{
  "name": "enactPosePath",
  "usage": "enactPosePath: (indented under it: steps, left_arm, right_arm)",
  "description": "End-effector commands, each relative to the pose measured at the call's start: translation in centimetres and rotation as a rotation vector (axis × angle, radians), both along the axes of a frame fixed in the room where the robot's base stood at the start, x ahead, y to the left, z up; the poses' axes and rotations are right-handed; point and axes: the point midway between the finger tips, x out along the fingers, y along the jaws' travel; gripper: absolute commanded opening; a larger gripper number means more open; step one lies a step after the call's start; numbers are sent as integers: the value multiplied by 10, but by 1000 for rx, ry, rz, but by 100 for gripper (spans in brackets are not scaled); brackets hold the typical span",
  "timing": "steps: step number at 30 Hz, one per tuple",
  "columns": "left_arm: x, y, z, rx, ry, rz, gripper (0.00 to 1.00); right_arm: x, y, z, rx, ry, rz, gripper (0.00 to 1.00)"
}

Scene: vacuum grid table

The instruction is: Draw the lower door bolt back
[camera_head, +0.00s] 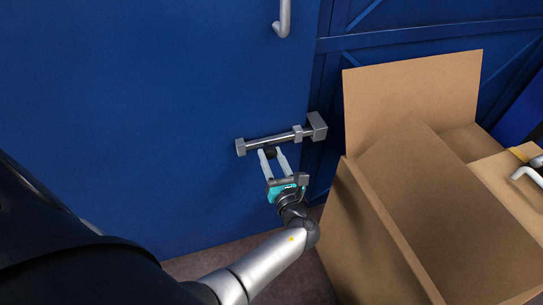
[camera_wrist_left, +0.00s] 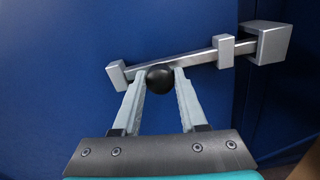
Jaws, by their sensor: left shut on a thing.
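The lower door bolt (camera_head: 268,141) is a grey metal bar lying across the blue door (camera_head: 190,90), near its right edge. It runs through two small brackets, and its right end reaches into a grey keeper block (camera_head: 317,126) on the frame. In the left wrist view the bolt bar (camera_wrist_left: 193,60) and keeper (camera_wrist_left: 264,41) also show. A round black knob (camera_wrist_left: 160,78) stands out from the bar, close to the left bracket (camera_wrist_left: 118,75). My left gripper (camera_head: 271,154) is shut on the knob, one finger on each side. My right gripper is not in view.
A large open cardboard box (camera_head: 375,230) stands on the floor right of the left arm, close to the frame. A grey door handle (camera_head: 284,18) is higher up. A metal hook-shaped part (camera_head: 527,176) lies at the far right.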

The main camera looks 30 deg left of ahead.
Motion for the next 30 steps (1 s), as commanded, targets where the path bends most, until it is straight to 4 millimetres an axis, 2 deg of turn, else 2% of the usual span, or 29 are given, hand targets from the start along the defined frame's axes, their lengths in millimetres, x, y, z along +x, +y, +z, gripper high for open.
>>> enactPosePath:
  steps: [3,30]
  left_arm:
    - [0,0,0,0,0,-1,0]
    - [1,0,0,1,-1,-1,0]
  right_arm:
    - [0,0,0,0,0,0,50]
    - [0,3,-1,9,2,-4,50]
